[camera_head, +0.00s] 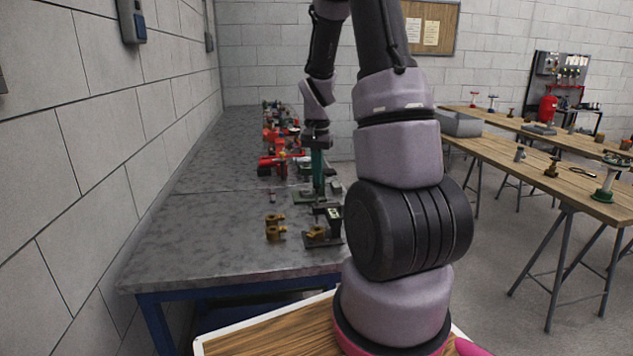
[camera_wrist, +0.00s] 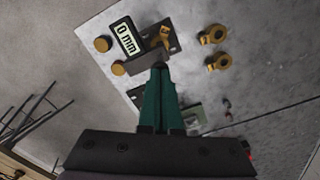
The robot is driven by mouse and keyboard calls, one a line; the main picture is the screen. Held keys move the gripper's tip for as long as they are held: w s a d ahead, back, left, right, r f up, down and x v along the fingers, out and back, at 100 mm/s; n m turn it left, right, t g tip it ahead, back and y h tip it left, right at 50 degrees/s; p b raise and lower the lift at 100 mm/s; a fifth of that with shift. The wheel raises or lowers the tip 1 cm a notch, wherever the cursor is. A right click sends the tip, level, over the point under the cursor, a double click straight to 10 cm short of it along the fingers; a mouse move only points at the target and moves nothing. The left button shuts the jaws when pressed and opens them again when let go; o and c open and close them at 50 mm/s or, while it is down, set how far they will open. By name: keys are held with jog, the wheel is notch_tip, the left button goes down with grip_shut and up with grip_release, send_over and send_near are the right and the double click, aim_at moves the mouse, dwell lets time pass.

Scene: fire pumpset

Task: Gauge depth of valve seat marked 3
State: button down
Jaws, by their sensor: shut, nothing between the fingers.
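A depth gauge with a display reading "0 mm" (camera_wrist: 126,38) stands on the grey bench beside a dark plate (camera_wrist: 172,42). A brass fitting (camera_wrist: 159,40) sits at that plate. Two loose brass rings with tabs (camera_wrist: 212,35) (camera_wrist: 219,62) lie to the right; the pair also shows in the head view (camera_head: 275,227). I cannot read a mark 3 on any piece. My gripper (camera_wrist: 160,67) has green fingers, shut and empty, pointing at the gauge's near end in the wrist view. Whether they touch it is unclear. In the head view my gripper (camera_head: 318,190) points down over the bench.
Red fittings (camera_head: 285,160) and other parts crowd the bench farther back. A block wall (camera_head: 90,150) runs along the left. The bench's near left surface (camera_head: 200,250) is clear. A wooden table (camera_head: 540,165) with parts stands at right.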

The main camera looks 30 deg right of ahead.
aim_at(317, 186)
jog(key=shift+f, duration=1.8)
dwell(0.4)
jog(key=shift+r, duration=3.5)
jog(key=shift+r, duration=0.2)
jog(key=s+a+r+n+t, duration=0.1)
jog(key=s+a+r+t, duration=0.1)
jog(key=s+a+r, duration=0.35)
jog(key=s+a+r+n+t, duration=0.1)
jog(key=s+a+r+t, duration=0.15)
jog(key=r, duration=0.65)
jog(key=s+a+r+n+t+y, duration=0.1)
jog(key=s+a+r, duration=0.1)
jog(key=s, duration=0.4)
jog(key=s+a+r+n+t+y, duration=0.1)
jog(key=s+a+r+n, duration=0.1)
jog(key=s+a+r, duration=0.1)
jog(key=s+r, duration=0.1)
jog(key=s, duration=0.1)
jog(key=shift+s+a+r+t, duration=0.2)
jog(key=shift+s+t, duration=0.15)
